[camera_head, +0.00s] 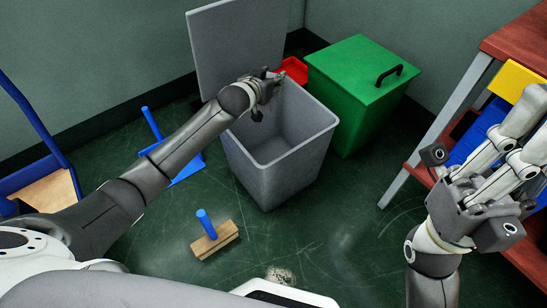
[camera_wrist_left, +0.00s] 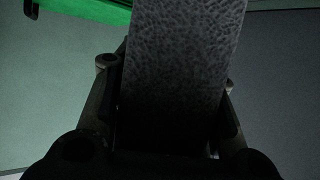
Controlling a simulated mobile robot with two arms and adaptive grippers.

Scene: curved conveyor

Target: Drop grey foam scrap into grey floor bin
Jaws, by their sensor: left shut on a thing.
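The grey floor bin (camera_head: 275,165) stands on the floor in the middle of the head view, its lid (camera_head: 237,45) raised behind it. My left gripper (camera_head: 266,88) is over the bin's far left rim area. In the left wrist view the grey foam scrap (camera_wrist_left: 185,70), dark and speckled, sits between the fingers, and the gripper is shut on it. In the head view I cannot make out the foam; the gripper hides it. My right gripper (camera_head: 500,150) is at the right, apart from the bin; its fingertips are not clear.
A green lidded bin (camera_head: 360,90) stands right of the grey bin, with a red object (camera_head: 293,69) behind. A blue dustpan (camera_head: 183,168) and a wooden brush (camera_head: 214,240) lie on the floor. A red-topped bench (camera_head: 520,45) stands right, a blue-framed cart (camera_head: 45,165) left.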

